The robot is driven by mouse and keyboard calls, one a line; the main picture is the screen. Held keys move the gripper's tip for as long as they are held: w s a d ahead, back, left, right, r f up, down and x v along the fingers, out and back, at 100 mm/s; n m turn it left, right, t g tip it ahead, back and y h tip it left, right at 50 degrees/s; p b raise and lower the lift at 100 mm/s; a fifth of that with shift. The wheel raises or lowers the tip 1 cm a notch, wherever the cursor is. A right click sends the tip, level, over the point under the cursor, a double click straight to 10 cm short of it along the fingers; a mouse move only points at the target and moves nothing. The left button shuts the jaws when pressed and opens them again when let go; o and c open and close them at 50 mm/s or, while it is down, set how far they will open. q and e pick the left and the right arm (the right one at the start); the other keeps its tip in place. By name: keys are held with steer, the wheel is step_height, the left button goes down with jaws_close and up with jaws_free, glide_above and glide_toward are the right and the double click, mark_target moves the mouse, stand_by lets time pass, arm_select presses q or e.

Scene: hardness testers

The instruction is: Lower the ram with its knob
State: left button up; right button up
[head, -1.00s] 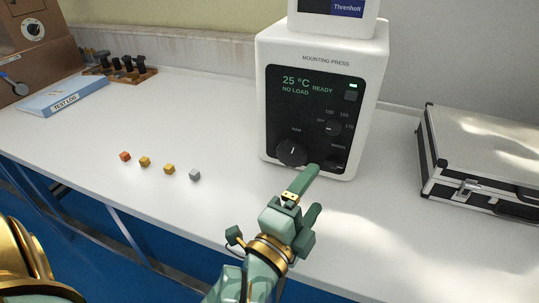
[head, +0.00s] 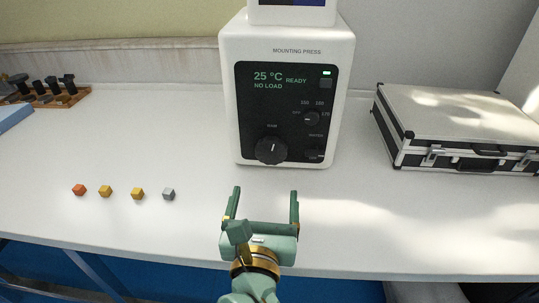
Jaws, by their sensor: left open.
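The mounting press (head: 286,90) is a white machine with a black front panel that reads 25 °C, READY and NO LOAD. Its ram knob (head: 271,150) is a large black dial at the lower left of the panel, with its white mark pointing about straight up. My left gripper (head: 266,192) is in front of the press, over the bench's front part, with its two green fingers spread wide and nothing between them. It is apart from the knob, which is a little beyond the fingertips. My right gripper does not show.
Several small cubes, orange, yellow and grey (head: 168,194), lie in a row on the white bench (head: 150,130), left of my gripper. A silver and black case (head: 455,125) stands at the right. A wooden rack (head: 60,98) with black pieces is at the far left.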

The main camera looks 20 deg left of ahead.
mark_target(271, 155)
arm_select(q)
steer(key=b+x, duration=0.1)
steer(key=x, duration=0.6)
steer(key=b+x, duration=0.1)
steer(key=x, duration=0.2)
steer(key=shift+w+f+b, duration=0.3)
steer(key=shift+b, duration=0.05)
steer(key=shift+b+x, duration=0.3)
steer(key=shift+x, duration=0.7)
steer(key=shift+w+a+r, duration=0.1)
steer(key=shift+w+r, duration=0.1)
steer(key=shift+w, duration=0.1)
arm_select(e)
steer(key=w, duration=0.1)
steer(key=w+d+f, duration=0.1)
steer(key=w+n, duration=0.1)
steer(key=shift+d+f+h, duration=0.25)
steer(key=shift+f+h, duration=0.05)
